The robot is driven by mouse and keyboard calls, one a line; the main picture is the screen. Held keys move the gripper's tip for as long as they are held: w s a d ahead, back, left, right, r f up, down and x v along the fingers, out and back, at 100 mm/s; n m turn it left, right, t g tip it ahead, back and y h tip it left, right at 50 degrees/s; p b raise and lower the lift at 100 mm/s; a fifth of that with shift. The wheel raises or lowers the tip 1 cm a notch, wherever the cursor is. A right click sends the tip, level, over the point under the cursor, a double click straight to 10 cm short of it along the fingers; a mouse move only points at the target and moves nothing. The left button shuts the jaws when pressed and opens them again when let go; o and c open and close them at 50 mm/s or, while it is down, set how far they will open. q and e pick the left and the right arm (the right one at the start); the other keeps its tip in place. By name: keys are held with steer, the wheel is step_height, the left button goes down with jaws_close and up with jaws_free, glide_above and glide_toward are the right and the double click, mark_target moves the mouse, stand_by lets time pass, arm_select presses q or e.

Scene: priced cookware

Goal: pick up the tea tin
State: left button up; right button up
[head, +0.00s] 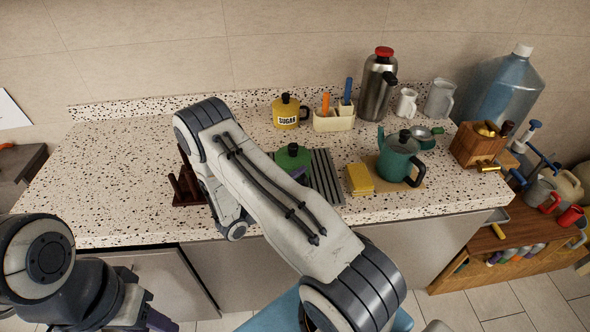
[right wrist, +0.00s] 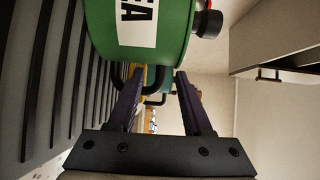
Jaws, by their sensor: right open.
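The green tea tin (head: 292,158) stands on a dark ribbed rack (head: 325,175) on the counter, its lower part hidden behind my right arm. In the right wrist view the tin (right wrist: 135,30) fills the upper part, turned sideways, with a white label ending in "EA", a black lid knob and a black handle (right wrist: 157,100). My right gripper (right wrist: 160,75) is open; its fingers lie on either side of the handle in that view. Whether they touch it is unclear. My left gripper (head: 150,318) is low at the left, mostly cut off, away from the counter.
A yellow sugar tin (head: 285,113), utensil holder (head: 334,120) and steel flask (head: 377,86) stand behind. A yellow sponge (head: 360,180) and green teapot (head: 398,160) stand to the right. A dark wooden rack (head: 184,188) is left of my right arm. The counter's left part is clear.

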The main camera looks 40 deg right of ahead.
jaws_close()
stand_by(1.4)
